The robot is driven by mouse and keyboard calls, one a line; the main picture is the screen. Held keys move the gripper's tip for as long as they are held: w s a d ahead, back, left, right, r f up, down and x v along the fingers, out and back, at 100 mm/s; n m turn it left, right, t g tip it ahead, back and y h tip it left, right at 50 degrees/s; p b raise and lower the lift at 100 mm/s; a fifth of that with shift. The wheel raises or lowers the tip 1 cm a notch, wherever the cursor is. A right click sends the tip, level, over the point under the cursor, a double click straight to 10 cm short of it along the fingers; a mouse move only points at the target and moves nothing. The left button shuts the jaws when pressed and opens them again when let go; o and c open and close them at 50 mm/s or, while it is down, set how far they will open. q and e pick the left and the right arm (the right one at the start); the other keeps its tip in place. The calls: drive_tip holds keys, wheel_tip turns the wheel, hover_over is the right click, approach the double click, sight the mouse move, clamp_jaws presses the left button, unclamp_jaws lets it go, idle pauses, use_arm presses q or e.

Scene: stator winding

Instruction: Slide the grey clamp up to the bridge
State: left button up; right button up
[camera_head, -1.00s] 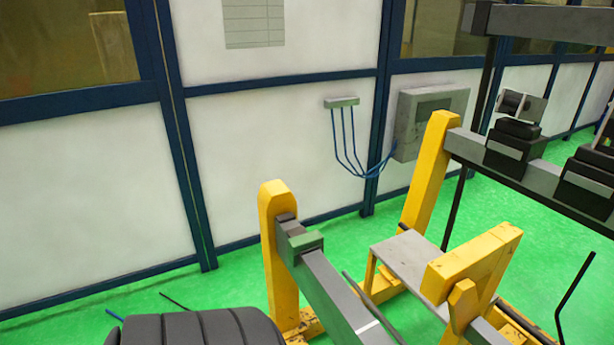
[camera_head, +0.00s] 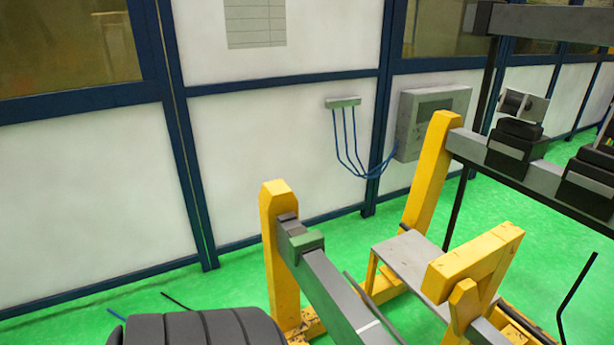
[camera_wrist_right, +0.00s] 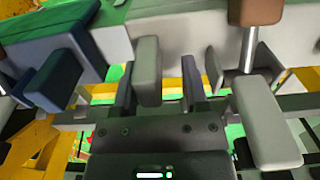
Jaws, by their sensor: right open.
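My right gripper (camera_wrist_right: 160,78) shows in the right wrist view, its two dark fingers open and apart. A light grey upright block (camera_wrist_right: 148,68), perhaps the grey clamp, stands between the fingers, nearer the left one. I cannot tell whether it touches that finger. A larger light grey piece (camera_wrist_right: 265,120) stands to the right, with a brown knob (camera_wrist_right: 256,12) on a metal rod above it. A blue-green block (camera_wrist_right: 55,78) is on the left. I cannot tell which part is the bridge. No gripper shows in the head view, and my left gripper is in neither view.
In the head view, a yellow frame (camera_head: 281,255) carries a grey bar (camera_head: 345,295) with a grey-green block (camera_head: 302,243). A dark ribbed rounded object (camera_head: 195,328) is at the bottom. A grey wall box (camera_head: 428,120) hangs behind.

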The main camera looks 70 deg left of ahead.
drive_tip(key=a+p, duration=0.1)
drive_tip(key=a, duration=0.1)
drive_tip(key=a+p, duration=0.1)
drive_tip(key=a, duration=0.1)
drive_tip(key=shift+s+a+r, duration=0.15)
drive_tip(key=shift+s+a, duration=0.05)
drive_tip(key=shift+a, duration=0.15)
drive_tip(key=a+p, duration=0.1)
drive_tip(key=a, duration=0.4)
drive_tip(key=shift+s+p, duration=0.2)
drive_tip(key=shift+p, duration=0.1)
drive_tip(key=a, duration=0.4)
drive_tip(key=shift+s+a+p, duration=0.1)
drive_tip(key=shift+s+p, duration=0.1)
drive_tip(key=shift+p, duration=0.1)
drive_tip(key=shift+a, duration=0.75)
